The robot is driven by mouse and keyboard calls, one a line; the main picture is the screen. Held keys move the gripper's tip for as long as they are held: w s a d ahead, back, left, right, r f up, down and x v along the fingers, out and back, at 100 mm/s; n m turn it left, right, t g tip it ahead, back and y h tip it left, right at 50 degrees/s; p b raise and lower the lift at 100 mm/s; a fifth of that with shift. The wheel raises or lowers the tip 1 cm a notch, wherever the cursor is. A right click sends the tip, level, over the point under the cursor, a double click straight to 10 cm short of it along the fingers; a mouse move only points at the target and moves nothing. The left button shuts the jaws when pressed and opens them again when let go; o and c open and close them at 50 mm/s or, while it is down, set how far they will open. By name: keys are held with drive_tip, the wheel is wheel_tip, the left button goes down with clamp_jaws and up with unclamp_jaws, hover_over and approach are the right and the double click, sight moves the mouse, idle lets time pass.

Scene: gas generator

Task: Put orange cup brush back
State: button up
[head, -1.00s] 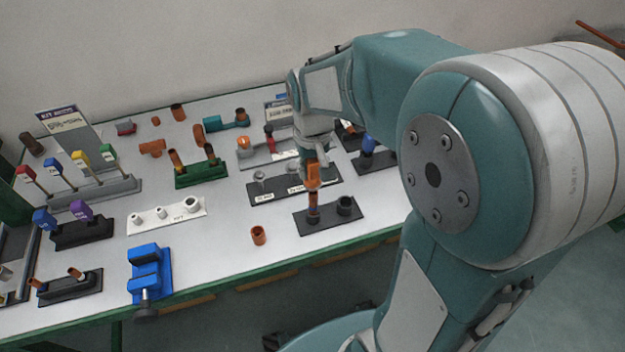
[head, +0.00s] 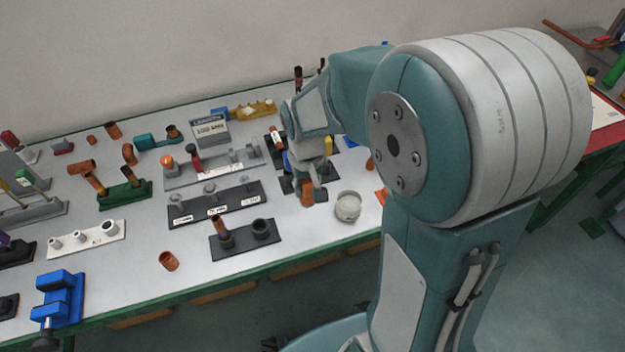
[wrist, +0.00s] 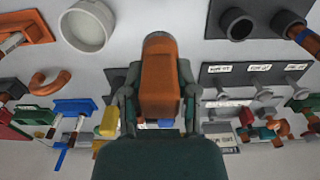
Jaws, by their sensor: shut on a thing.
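The orange cup brush (wrist: 160,75) is upright in the middle of the wrist view, held between the two fingers of my gripper (wrist: 158,98). In the head view my gripper (head: 311,186) points down at the right part of the table, with a bit of the orange brush (head: 307,196) showing below it. A dark rack with blue and yellow pieces (head: 325,144) is partly hidden behind my gripper and wrist. I cannot tell whether the brush touches anything below. A black two-post holder (head: 240,246) holds a copper pipe (head: 221,230) in its left post.
A round pale dish (head: 348,206) stands just right of my gripper, close to the table's front edge. A labelled black rack (head: 217,204) lies to the left. A loose copper piece (head: 168,261) and a blue vise (head: 60,298) are at the front left.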

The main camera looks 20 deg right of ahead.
drive_tip(key=shift+a+f, duration=0.1)
drive_tip(key=shift+a, duration=0.55)
drive_tip(key=shift+d+f, duration=0.4)
drive_tip(key=shift+f, duration=0.4)
drive_tip(key=shift+d+f, duration=0.4)
drive_tip(key=shift+f, duration=0.4)
drive_tip(key=shift+a+f, duration=0.55)
drive_tip(key=shift+f, duration=0.05)
drive_tip(key=shift+d, duration=0.15)
drive_tip(key=shift+d, duration=0.15)
drive_tip(key=shift+f, duration=2.65)
